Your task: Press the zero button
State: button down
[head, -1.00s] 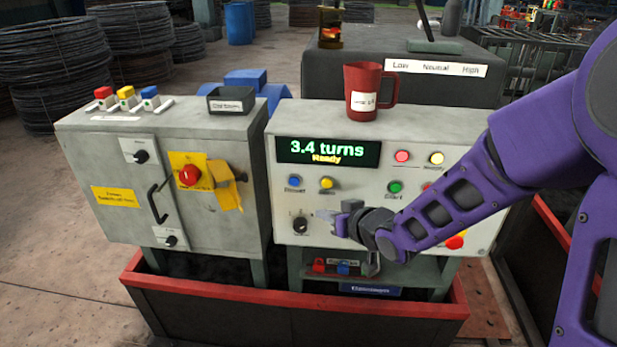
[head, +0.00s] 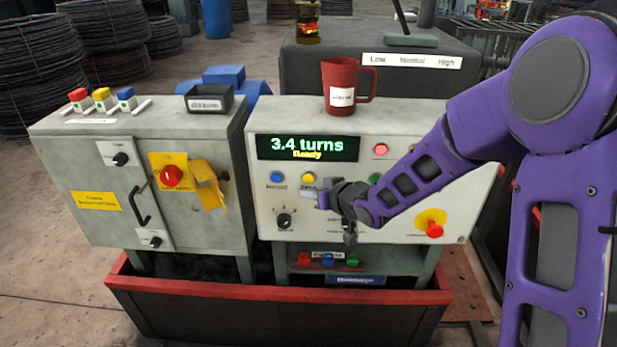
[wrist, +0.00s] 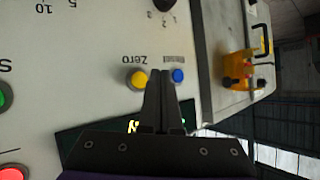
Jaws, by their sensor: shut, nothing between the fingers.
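The zero button is a yellow round button (head: 308,178) on the grey control panel, right of the blue button and under the display. In the wrist view the yellow button (wrist: 137,79), labelled Zero, appears upside down beside my fingers. My gripper (head: 317,198) is shut and empty, in front of the panel just below and right of the yellow button in the head view. In the wrist view my closed fingertips (wrist: 162,72) lie between the yellow and blue buttons. I cannot tell whether they touch the panel. The display (head: 307,147) reads 3.4 turns, Ready.
The blue button (head: 277,178) is left of the yellow one, and a black knob (head: 284,219) is below. A red emergency button (head: 433,230) is lower right. A red mug (head: 342,100) stands on the panel top. A grey cabinet (head: 75,155) stands to the left.

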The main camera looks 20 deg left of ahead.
jog(key=shift+w+a, duration=0.15)
jog(key=shift+w, duration=0.45)
jog(key=shift+w+a, duration=0.15)
jog(key=shift+w, duration=0.4)
jog(key=shift+w+p, duration=0.15)
jog(key=shift+p, duration=0.2)
dwell(0.9)
jog(key=shift+w+a, duration=0.1)
jog(key=shift+w, duration=0.2)
jog(key=shift+w+a+p, duration=0.1)
jog(key=shift+w+p, duration=0.2)
jog(key=shift+w, duration=0.1)
dwell(0.8)
jog(key=shift+s, duration=0.1)
jog(key=shift+s+d, duration=0.2)
jog(key=shift+s, duration=0.5)
jog(key=shift+s+d+b, duration=0.2)
jog(key=shift+s+b, duration=0.1)
jog(key=shift+s, duration=0.5)
jog(key=shift+s+d+b, duration=0.2)
jog(key=shift+s+b, duration=0.1)
jog(key=shift+s, duration=0.55)
jog(key=shift+s+d+b, duration=0.2)
jog(key=shift+s+b, duration=0.1)
jog(key=shift+s, duration=0.5)
